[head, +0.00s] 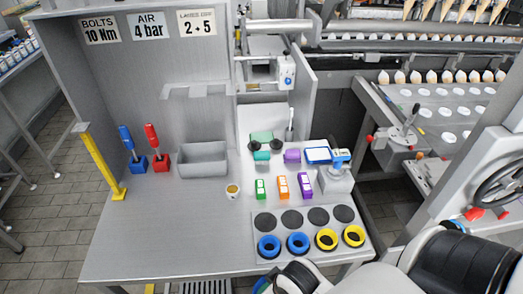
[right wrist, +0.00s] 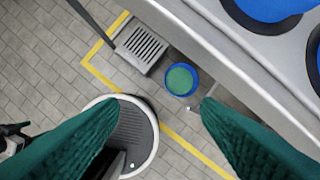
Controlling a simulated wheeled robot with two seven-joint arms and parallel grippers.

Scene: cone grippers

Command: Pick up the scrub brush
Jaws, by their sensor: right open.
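I cannot tell for sure which thing is the scrub brush. A small blue-topped thing (head: 340,157) sits on a grey block at the right of the table, too small to identify. A green thing (head: 262,137) lies at the back of the table. My right gripper (right wrist: 160,108) is open and empty, its two green fingers wide apart, with floor seen between them. It is at the table's front edge, below the rings; my right arm comes in at the lower right of the head view. My left gripper is not in view.
Blue rings (head: 268,246) and yellow rings (head: 326,239) stand at the table's front right. A grey bin (head: 203,160), a cup (head: 232,191) and coloured boxes (head: 283,187) stand behind. The table's left front is clear. A blue bucket (right wrist: 195,79) stands on the floor.

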